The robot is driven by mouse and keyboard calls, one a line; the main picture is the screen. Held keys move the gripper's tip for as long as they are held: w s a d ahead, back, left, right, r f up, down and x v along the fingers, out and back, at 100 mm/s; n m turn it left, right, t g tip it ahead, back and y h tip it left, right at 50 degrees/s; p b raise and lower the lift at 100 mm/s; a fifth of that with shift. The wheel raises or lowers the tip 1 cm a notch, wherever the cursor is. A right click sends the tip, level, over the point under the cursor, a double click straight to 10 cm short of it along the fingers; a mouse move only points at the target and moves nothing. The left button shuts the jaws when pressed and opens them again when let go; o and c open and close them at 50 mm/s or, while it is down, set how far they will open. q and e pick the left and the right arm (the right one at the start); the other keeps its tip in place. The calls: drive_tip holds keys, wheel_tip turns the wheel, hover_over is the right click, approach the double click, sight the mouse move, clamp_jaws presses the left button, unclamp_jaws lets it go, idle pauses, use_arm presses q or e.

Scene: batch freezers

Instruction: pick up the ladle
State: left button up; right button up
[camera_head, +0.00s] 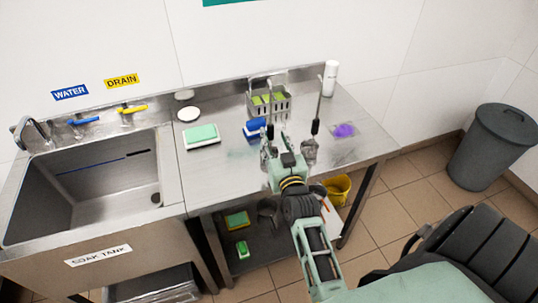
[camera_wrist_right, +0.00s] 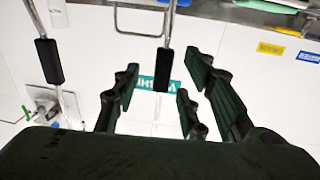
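Two thin metal handles with black grips show above the table, one at the left (camera_head: 270,131) and one at the right (camera_head: 315,127). I cannot tell which is the ladle; no bowl is clear. My right gripper (camera_head: 288,150) is open and empty, just in front of and below the grips. In the right wrist view, which is upside down, one black grip (camera_wrist_right: 164,70) shows in line with the gap between the open fingers (camera_wrist_right: 160,95). The other grip (camera_wrist_right: 48,60) is outside the fingers. Contact is not visible. My left gripper is out of view.
A metal basket (camera_head: 285,110) and a white bottle (camera_head: 330,78) stand at the table's back. A green-and-white sponge (camera_head: 201,135), blue object (camera_head: 254,128) and purple item (camera_head: 344,130) lie on it. The sink (camera_head: 85,180) is left; a grey bin (camera_head: 492,150) is right.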

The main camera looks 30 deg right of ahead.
sight(271, 136)
drive_tip(key=x, duration=0.1)
drive_tip(key=b+x, duration=0.2)
drive_tip(key=x, duration=0.1)
drive_tip(key=shift+a+f, duration=0.25)
drive_tip(key=shift+f, duration=0.05)
drive_tip(key=shift+w+d+r, duration=0.1)
drive_tip(key=shift+w+d, duration=0.05)
drive_tip(key=shift+w, duration=0.15)
drive_tip(key=shift+s, duration=0.1)
drive_tip(key=shift+c, duration=0.3)
drive_tip(key=shift+c, duration=0.9)
clamp_jaws()
drive_tip(key=shift+r, duration=0.1)
